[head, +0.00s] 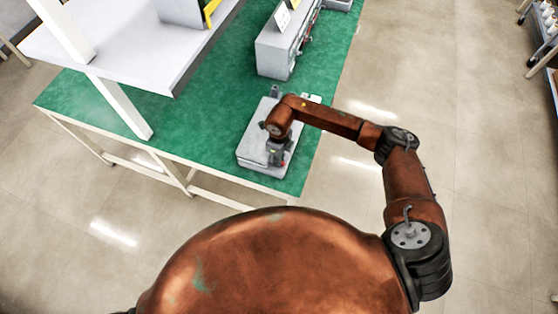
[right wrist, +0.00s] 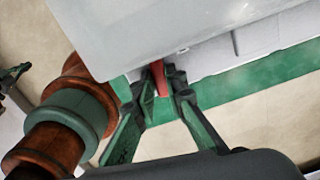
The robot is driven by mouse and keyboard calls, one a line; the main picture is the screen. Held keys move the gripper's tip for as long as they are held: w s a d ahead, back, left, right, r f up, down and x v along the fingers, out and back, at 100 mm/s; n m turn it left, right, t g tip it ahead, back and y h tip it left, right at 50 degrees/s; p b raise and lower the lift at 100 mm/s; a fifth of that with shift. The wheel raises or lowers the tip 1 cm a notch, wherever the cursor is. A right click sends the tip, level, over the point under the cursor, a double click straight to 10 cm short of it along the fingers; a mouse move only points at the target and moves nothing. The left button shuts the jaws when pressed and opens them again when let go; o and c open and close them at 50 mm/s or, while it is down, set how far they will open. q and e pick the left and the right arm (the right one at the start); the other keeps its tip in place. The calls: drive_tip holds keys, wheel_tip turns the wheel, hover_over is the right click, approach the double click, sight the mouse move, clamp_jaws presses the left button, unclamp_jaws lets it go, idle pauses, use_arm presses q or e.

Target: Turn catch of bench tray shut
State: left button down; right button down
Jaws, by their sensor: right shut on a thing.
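The bench tray (head: 253,151) is a pale grey, flat box near the front right corner of the green bench. Its pale body also fills the top of the right wrist view (right wrist: 120,35). My right gripper (head: 277,158) is at the tray's right side, and the arm partly covers the tray. In the right wrist view, the two fingers (right wrist: 166,90) are closed about a small red catch (right wrist: 158,76) at the tray's edge. The fingers hide part of the catch, so its exact angle is hard to tell.
The green bench top (head: 215,125) is clear left of the tray. A grey case (head: 276,55) with red parts stands farther back. A pale raised shelf (head: 140,55) on white posts overhangs the left side. Open floor (head: 440,60) lies to the right.

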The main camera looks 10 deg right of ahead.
drive_tip(key=shift+n+b, duration=0.55)
drive_tip(key=shift+n, duration=0.25)
drive_tip(key=c, duration=2)
unclamp_jaws()
drive_tip(key=shift+o, duration=0.2)
wheel_tip(320, 180, up, 12)
